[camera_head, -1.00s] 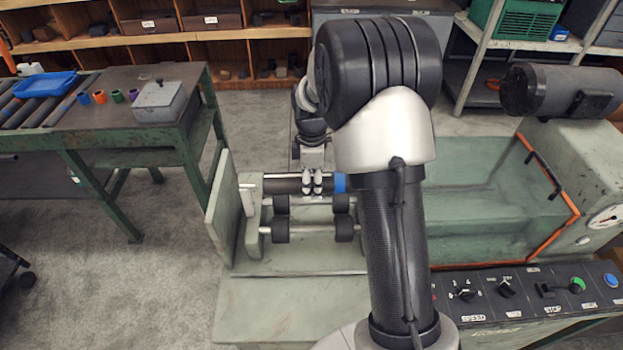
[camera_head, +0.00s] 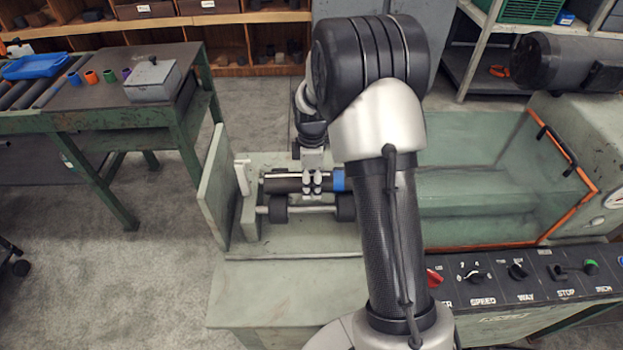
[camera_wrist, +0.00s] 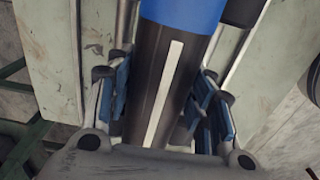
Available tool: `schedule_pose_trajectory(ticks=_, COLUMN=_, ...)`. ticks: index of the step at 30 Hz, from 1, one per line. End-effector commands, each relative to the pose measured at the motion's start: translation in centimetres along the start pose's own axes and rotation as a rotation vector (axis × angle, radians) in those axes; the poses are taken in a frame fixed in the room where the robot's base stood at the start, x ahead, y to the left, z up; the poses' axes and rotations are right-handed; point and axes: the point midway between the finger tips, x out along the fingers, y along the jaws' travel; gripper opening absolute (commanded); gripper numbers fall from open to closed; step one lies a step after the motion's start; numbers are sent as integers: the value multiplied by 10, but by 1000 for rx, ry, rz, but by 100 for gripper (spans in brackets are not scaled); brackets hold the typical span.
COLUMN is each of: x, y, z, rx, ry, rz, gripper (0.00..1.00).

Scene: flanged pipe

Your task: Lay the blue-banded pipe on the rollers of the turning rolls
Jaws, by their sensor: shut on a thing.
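The blue-banded pipe (camera_head: 283,184) is dark with a blue band (camera_head: 339,181) and lies level across the picture. My gripper (camera_head: 313,184) is shut on it just left of the band. The turning rolls' black rollers (camera_head: 279,209) sit on a rod below the pipe in the picture; the pipe hides the far rollers. I cannot tell whether the pipe touches them. In the wrist view the pipe (camera_wrist: 160,85), with a white stripe, runs between the blue finger pads, and one dark roller (camera_wrist: 242,10) shows beside it. My arm hides the pipe's right end.
A pale green upright plate (camera_head: 215,190) stands left of the rolls. The machine's control panel (camera_head: 530,280) is at front right, and a motor (camera_head: 565,65) at the right. A green bench (camera_head: 110,100) with a blue tray (camera_head: 35,66) stands at left.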

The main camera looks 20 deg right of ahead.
Motion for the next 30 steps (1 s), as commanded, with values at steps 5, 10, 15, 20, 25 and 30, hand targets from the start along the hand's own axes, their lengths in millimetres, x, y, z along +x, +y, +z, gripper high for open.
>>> schedule_pose_trajectory(ticks=5, x=-1, y=1, z=0, rx=0, ry=1, rz=3, gripper=0)
schedule_pose_trajectory(ticks=10, x=-1, y=1, z=0, rx=0, ry=0, rz=3, gripper=55)
schedule_pose_trajectory(ticks=15, x=0, y=0, z=0, rx=0, ry=0, rz=1, gripper=66)
schedule_pose_trajectory(ticks=20, x=0, y=0, z=0, rx=0, ry=0, rz=0, gripper=72)
schedule_pose_trajectory(ticks=25, x=0, y=0, z=0, rx=0, ry=0, rz=0, gripper=72)
schedule_pose_trajectory(ticks=30, x=1, y=-1, z=0, rx=0, ry=0, rz=-2, gripper=83)
